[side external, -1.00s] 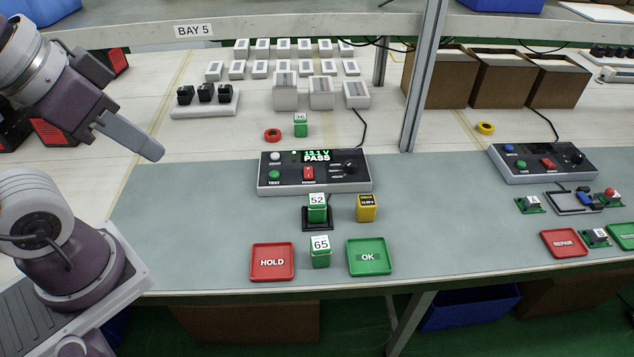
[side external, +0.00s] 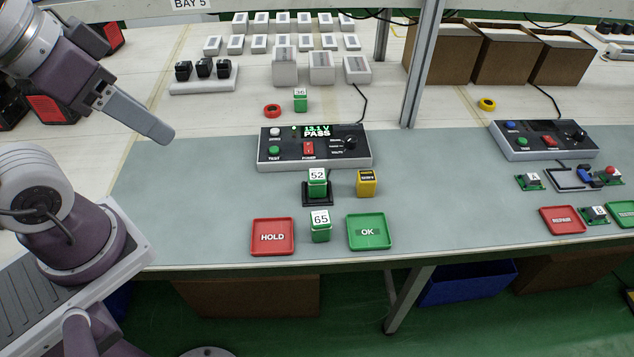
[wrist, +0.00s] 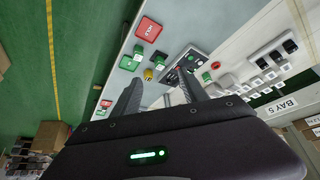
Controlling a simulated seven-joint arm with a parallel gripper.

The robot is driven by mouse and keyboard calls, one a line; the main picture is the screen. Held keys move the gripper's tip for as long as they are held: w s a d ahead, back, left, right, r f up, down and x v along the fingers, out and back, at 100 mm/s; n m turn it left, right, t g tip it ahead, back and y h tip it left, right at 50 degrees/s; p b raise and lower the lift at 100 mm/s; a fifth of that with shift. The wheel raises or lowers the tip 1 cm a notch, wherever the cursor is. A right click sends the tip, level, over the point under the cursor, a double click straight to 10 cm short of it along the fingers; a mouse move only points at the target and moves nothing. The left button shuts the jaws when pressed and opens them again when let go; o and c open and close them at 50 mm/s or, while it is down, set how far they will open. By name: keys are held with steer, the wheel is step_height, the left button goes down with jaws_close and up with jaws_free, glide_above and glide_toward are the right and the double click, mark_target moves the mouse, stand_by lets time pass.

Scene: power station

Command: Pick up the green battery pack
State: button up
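Several green battery packs with white numbered tops are in view. Pack 52 (side external: 317,187) stands in a black cradle in front of the tester (side external: 314,149). Pack 65 (side external: 320,232) stands on the grey mat between the red HOLD tray (side external: 272,237) and the green OK tray (side external: 369,232). Pack 36 (side external: 300,104) stands behind the tester. In the wrist view, my gripper (wrist: 163,68) has its two fingers apart with nothing gripped between them. In the side view, my gripper (side external: 168,136) is at the left, apart from all the packs.
A yellow pack (side external: 366,183) stands right of pack 52. A red ring (side external: 272,111) lies near pack 36. The tester display reads 13.1 V PASS. A metal post (side external: 421,65) rises behind, right of the tester. The mat's left part is clear.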

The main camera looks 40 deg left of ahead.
steer(key=shift+o, duration=0.7)
steer(key=m+g, duration=0.5)
steer(key=m, duration=1.9)
glide_above(317, 174)
step_height(317, 174, down, 21)
steer(key=f+m, duration=0.2)
steer(key=f, duration=0.2)
steer(key=shift+w+a+f+m+g, duration=0.1)
steer(key=shift+w+f+m+g, duration=0.2)
steer(key=shift+f+m, duration=0.1)
steer(key=f, duration=0.7)
steer(key=shift+s+f, duration=0.2)
jaws_close()
